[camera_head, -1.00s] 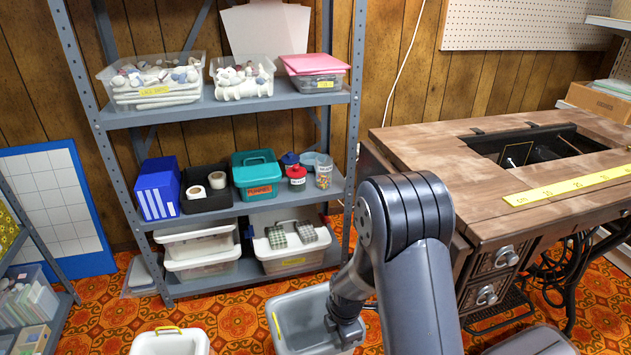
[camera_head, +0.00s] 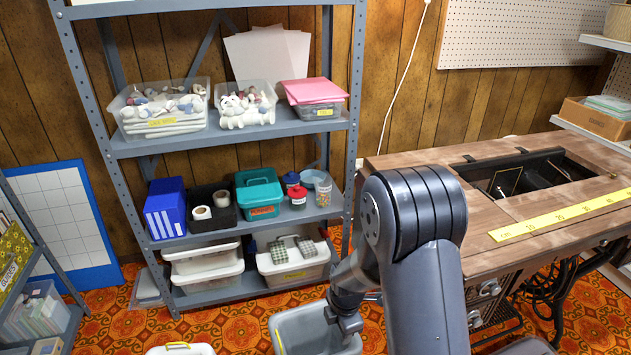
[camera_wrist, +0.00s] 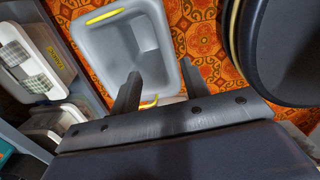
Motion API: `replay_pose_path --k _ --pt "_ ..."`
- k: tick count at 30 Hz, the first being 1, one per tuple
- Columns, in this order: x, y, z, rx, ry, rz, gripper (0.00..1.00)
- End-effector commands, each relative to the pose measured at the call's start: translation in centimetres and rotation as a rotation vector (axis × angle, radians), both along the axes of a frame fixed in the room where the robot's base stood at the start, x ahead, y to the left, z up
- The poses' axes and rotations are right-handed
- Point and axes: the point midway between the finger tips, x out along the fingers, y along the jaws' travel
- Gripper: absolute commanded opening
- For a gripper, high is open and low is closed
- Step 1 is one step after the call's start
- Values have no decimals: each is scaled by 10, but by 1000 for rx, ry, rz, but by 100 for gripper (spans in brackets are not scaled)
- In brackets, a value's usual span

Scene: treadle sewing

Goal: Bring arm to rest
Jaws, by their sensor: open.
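My gripper (camera_head: 345,322) is at the end of my bent arm, in front of the shelf and over the grey open bin (camera_head: 298,330) on the floor. In the wrist view my gripper's two fingers (camera_wrist: 143,98) are apart with nothing held between them. The grey bin (camera_wrist: 105,58) shows there beyond the fingers, with a yellow handle on its rim. A small yellow and red object (camera_wrist: 149,103) shows near the fingers; I cannot tell what it is.
A metal shelf (camera_head: 240,133) with tubs and boxes stands behind. The wooden sewing table (camera_head: 420,160) with a yellow ruler (camera_head: 560,215) is at right. A white bin (camera_head: 180,349) stands at the bottom edge. Patterned floor (camera_head: 115,325) shows at lower left.

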Motion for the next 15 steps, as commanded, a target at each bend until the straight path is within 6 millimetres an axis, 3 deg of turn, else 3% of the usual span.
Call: replay_pose_path --k 1,15 --pt "0 0 14 0 -1 0 43" --pt "0 0 80 0 -1 0 43"
